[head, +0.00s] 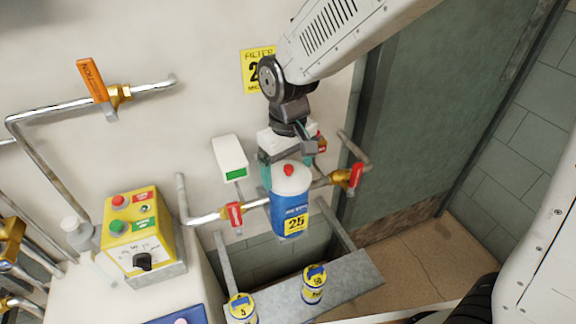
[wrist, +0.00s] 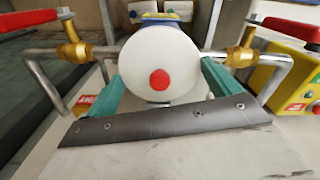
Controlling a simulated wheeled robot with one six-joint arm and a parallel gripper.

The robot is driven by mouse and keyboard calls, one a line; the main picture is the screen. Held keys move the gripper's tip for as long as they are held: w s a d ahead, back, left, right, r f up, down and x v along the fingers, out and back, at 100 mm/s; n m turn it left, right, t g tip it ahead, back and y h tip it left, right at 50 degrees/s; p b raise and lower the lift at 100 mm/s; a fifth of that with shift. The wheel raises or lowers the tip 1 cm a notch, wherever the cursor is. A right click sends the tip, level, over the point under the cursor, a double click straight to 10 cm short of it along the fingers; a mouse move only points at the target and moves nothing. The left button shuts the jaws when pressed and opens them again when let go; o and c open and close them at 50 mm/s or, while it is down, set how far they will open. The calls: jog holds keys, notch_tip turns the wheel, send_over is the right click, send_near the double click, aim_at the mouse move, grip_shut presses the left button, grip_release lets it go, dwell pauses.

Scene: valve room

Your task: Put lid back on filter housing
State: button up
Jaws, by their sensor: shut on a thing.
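The filter housing (head: 289,216) is a blue bowl with a yellow "25" label, on the pipe between two red-handled valves. The white lid (head: 292,182) with a red button on top is at the housing's top. No gap shows between them in the head view, but I cannot tell whether the lid is fully seated. My gripper (head: 285,160) is shut on the lid. In the wrist view its teal fingers lie on either side of the lid (wrist: 142,62), whose red button faces the camera. The lid hides most of the housing there.
Red-handled valves flank the housing, left (head: 234,214) and right (head: 349,178). A grey shelf (head: 350,285) below holds cartridges marked 5 (head: 241,308) and 50 (head: 314,284). A white box with a green display (head: 231,158) and a yellow control box (head: 140,232) are to the left.

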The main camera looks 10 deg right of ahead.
dwell(0.4)
jog(key=o, duration=0.7)
jog(key=shift+o, duration=0.2)
jog(key=shift+r, duration=0.1)
jog(key=shift+r, duration=3.4)
grip_shut()
